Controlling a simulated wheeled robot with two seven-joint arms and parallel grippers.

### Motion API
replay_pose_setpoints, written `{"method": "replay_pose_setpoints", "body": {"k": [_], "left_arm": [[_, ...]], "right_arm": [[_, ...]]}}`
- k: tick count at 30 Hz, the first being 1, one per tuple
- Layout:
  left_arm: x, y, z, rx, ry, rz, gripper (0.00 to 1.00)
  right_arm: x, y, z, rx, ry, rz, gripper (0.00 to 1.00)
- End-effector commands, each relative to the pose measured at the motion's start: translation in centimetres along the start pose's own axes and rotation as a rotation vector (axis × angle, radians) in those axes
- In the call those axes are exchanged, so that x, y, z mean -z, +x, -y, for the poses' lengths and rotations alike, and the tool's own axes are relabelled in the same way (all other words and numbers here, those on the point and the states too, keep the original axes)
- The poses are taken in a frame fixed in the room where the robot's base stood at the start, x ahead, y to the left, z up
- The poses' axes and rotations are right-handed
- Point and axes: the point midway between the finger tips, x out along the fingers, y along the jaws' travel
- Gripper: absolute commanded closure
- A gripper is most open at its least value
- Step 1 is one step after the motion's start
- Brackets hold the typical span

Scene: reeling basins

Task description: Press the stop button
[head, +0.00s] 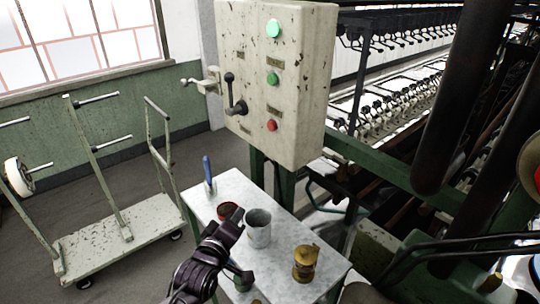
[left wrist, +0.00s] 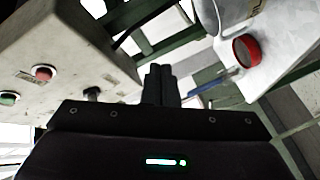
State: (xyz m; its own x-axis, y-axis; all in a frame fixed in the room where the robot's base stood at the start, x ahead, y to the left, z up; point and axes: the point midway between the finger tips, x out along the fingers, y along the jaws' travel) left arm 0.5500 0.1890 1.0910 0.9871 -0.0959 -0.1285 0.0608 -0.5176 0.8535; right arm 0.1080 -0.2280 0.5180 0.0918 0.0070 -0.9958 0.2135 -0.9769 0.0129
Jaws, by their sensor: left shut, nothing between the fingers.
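The red stop button (head: 272,125) is the lowest of the buttons on the worn cream control box (head: 285,45), with two green buttons above it. In the left wrist view the red button (left wrist: 43,73) is at the left, beside a green button (left wrist: 8,97). My left gripper (head: 236,215) is over the small table, lower than the red button and apart from it. Its fingers (left wrist: 160,72) are shut and empty in the left wrist view. My right gripper does not show.
A white table (head: 285,215) below the box carries a red-rimmed tin (head: 228,211), a grey metal cup (head: 258,228), a brass lamp-like object (head: 305,263) and a blue-handled tool (head: 208,170). A lever (head: 236,95) sticks out of the box. A trolley (head: 120,235) stands left.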

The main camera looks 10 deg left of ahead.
Motion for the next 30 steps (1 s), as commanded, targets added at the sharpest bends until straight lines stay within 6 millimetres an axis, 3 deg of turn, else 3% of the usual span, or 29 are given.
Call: {"method": "replay_pose_setpoints", "body": {"k": [1, 3, 6, 10, 15, 30], "left_arm": [[2.1, 0.4, -3.0, -0.1, -0.101, -0.058, 1.0], [4.5, 0.3, -6.4, -0.242, -0.242, -0.118, 1.0], [7.4, -0.3, -10.4, -0.426, -0.409, -0.165, 1.0], [9.7, -1.3, -13.6, -0.597, -0.55, -0.181, 1.0], [10.8, -2.0, -15.0, -0.684, -0.619, -0.18, 1.0], [10.2, -1.1, -15.4, -0.686, -0.623, -0.178, 1.0]], "right_arm": [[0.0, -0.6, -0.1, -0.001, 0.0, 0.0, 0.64], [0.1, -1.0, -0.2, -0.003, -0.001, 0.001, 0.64], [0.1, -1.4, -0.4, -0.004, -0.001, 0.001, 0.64], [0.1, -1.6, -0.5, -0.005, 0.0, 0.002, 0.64], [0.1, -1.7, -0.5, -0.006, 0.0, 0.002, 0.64], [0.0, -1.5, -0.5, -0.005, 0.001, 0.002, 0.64]]}}
